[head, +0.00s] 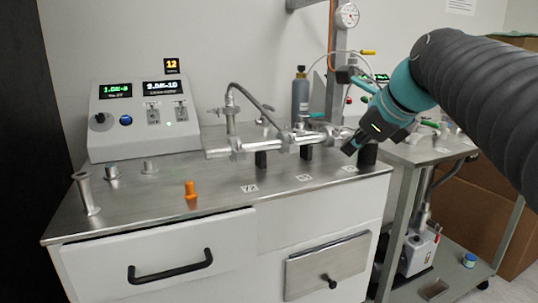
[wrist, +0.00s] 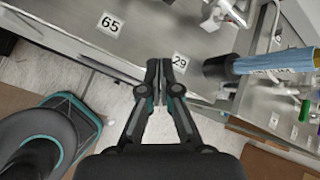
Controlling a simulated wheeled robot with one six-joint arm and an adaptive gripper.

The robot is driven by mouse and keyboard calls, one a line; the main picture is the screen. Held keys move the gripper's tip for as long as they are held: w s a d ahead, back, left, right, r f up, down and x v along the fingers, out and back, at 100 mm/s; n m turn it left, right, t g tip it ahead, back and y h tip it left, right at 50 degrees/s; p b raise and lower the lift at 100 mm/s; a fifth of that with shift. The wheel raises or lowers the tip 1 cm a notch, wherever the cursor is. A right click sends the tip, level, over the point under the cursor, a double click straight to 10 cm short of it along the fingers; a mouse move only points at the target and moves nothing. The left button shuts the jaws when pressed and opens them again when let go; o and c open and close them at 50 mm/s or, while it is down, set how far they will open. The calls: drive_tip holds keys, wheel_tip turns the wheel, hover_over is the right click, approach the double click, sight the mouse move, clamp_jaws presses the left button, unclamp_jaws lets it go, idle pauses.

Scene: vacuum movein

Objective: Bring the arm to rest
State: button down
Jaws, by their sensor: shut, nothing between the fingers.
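My arm reaches in from the right in the head view, bent down over the right end of the steel-topped bench (head: 130,196). My gripper (head: 348,151) hangs near the bench's right edge, in front of the metal pipe assembly. In the wrist view my gripper (wrist: 164,64) has its fingertips together with nothing between them. The fingers appear over the bench edge by the label 29 (wrist: 180,61). Whether they touch anything cannot be told.
A control box (head: 142,118) with lit displays stands at the back left. An orange plug (head: 190,189) and metal stubs stand on the bench. The pipe assembly (head: 285,140) runs across the top. A cart (head: 425,150) with a pump (head: 418,248) is at the right. A drawer (head: 160,258) is at the front.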

drive_tip(key=s+f+n+g+h, duration=0.1)
drive_tip(key=s+f+n, duration=0.9)
drive_tip(key=f+n, duration=0.2)
drive_tip(key=s+f+n+g+h, duration=0.1)
drive_tip(key=s+f+n+h, duration=0.1)
drive_tip(key=s+f+n, duration=0.9)
wheel_tip(320, 180, down, 3)
drive_tip(key=shift+s+a+f+n+g, duration=0.1)
drive_tip(key=shift+s+a+n+g, duration=0.15)
drive_tip(key=shift+n, duration=0.65)
